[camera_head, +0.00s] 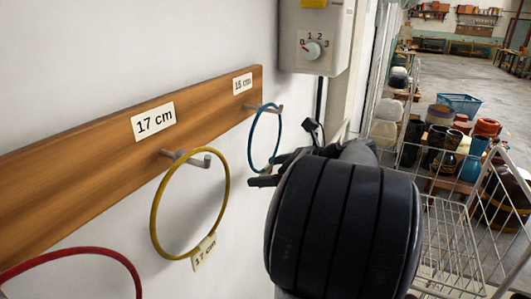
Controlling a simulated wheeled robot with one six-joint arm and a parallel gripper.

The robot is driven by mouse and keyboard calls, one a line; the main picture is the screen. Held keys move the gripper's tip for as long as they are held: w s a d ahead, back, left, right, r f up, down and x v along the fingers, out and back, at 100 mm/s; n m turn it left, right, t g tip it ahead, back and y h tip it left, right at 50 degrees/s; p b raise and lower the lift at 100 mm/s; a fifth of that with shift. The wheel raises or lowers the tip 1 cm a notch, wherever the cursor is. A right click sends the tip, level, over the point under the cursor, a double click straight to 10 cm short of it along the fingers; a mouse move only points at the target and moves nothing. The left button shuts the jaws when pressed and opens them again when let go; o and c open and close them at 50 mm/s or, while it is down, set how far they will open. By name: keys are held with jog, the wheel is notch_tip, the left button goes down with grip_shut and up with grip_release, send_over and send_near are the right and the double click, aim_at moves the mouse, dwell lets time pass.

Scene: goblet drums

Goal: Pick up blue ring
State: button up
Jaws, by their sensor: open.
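The blue ring (252,143) hangs from a grey peg on the wooden board (95,165), below the label "15 cm". My gripper (270,178) is close to the ring's lower right side. A dark finger shows at the ring's lower edge and another dark part is just above it. The jaws are open, and I cannot tell whether a finger touches the ring or whether the ring lies between them. My black arm link hides most of the gripper.
A yellow ring (153,215) with a "17 cm" tag hangs on the nearer peg. A red ring (98,250) shows at lower left. A grey control box (316,50) is on the wall above. A wire rack (447,235) stands at right.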

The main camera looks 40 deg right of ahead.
jog(key=shift+w+a+f, duration=0.2)
jog(key=shift+w, duration=0.2)
jog(key=shift+c, duration=0.5)
jog(key=c, duration=1)
jog(key=shift+c, duration=0.3)
jog(key=shift+s+d+r, duration=0.1)
jog(key=shift+r, duration=0.05)
